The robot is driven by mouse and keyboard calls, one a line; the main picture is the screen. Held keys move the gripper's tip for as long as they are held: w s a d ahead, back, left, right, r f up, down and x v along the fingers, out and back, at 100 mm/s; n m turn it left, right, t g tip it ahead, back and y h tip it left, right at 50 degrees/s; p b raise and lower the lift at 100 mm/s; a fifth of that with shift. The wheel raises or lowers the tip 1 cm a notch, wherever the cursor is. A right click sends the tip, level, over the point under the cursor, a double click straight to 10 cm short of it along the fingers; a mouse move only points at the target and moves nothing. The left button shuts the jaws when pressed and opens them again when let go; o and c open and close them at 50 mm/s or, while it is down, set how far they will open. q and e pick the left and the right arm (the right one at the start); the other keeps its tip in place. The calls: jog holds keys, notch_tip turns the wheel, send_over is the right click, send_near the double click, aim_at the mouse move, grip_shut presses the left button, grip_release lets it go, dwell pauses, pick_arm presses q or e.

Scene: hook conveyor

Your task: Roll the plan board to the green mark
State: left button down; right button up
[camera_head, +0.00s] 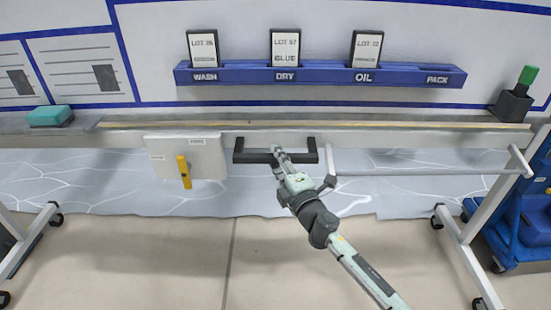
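The plan board (330,35) is a wide white board with blue lines, standing on a white frame with casters at both sides. A black handle (250,157) is fixed under its ledge, near the middle. My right gripper (276,152) reaches up from the lower right, with its fingertips at the middle of the handle's bar. The fingers are too small to show whether they are closed round it. My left gripper is not in view. I cannot make out a green mark on the visible floor.
A blue rack (320,76) on the board holds three cards. A white panel (205,158) with a yellow lever (184,172) is left of the handle. A teal block (50,116) and a green-capped marker (527,77) are at the ends. A blue cart (525,220) is close at the right.

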jog(key=shift+w+a, duration=0.2)
jog(key=shift+w, duration=0.25)
jog(key=shift+c, duration=0.3)
grip_shut()
